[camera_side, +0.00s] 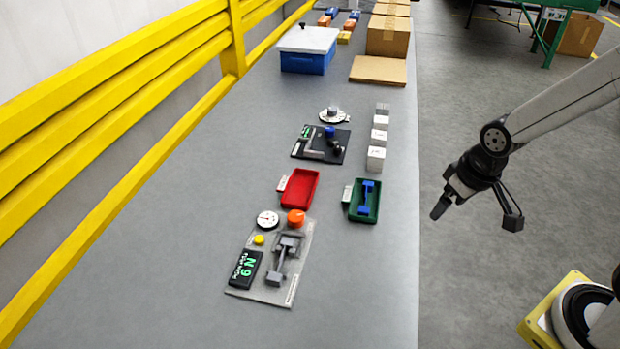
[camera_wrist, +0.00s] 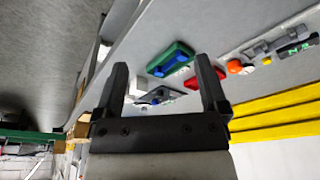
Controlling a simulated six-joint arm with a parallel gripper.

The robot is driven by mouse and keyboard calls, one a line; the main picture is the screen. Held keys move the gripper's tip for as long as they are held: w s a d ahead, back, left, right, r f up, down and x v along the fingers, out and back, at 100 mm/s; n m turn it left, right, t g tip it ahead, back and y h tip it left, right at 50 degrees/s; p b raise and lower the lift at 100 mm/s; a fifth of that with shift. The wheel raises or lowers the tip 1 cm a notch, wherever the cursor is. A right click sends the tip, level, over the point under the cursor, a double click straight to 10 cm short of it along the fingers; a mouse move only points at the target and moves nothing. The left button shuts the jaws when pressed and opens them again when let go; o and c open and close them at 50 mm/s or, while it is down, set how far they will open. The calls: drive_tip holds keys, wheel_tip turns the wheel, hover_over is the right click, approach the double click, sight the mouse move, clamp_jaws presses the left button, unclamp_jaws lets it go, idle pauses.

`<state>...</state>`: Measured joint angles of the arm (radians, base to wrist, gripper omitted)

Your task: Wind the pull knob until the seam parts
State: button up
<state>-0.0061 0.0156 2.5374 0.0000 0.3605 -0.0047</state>
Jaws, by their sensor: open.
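The orange knob (camera_side: 296,217), which I take as the pull knob, stands at the far end of a light grey plate (camera_side: 265,292) on the bench. It also shows in the wrist view (camera_wrist: 235,67). A grey clamp-like fixture (camera_side: 287,246) sits on the plate; a seam cannot be made out. Beside it are a round white dial (camera_side: 267,219), a yellow button (camera_side: 259,239) and a black display (camera_side: 244,269) with green characters. My gripper (camera_side: 476,213) is open and empty, off the bench's right edge, well apart from the knob. Its fingers spread in the wrist view (camera_wrist: 162,72).
A red tray (camera_side: 316,188) and a green tray (camera_side: 378,199) holding a blue piece lie beyond the plate. Farther are white blocks (camera_side: 375,159), a black fixture plate (camera_side: 299,155), a blue bin (camera_side: 305,64) and cartons (camera_side: 387,40). A yellow rail (camera_side: 110,130) runs along the left.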

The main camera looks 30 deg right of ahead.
drive_tip(key=w+a+n, duration=0.1)
drive_tip(key=w+a, duration=0.2)
drive_tip(key=w, duration=0.5)
drive_tip(key=n+g, duration=0.3)
drive_tip(key=n, duration=0.2)
hover_over(296, 215)
drive_tip(key=f, duration=0.5)
drive_tip(key=shift+s+d+f, duration=0.15)
drive_tip(key=shift+d+f, duration=0.1)
drive_tip(key=shift+d, duration=0.05)
drive_tip(key=shift+a+f, duration=0.15)
drive_tip(key=shift+a, duration=0.2)
drive_tip(key=shift+f, duration=0.1)
drive_tip(key=shift+f, duration=3.8)
clamp_jaws()
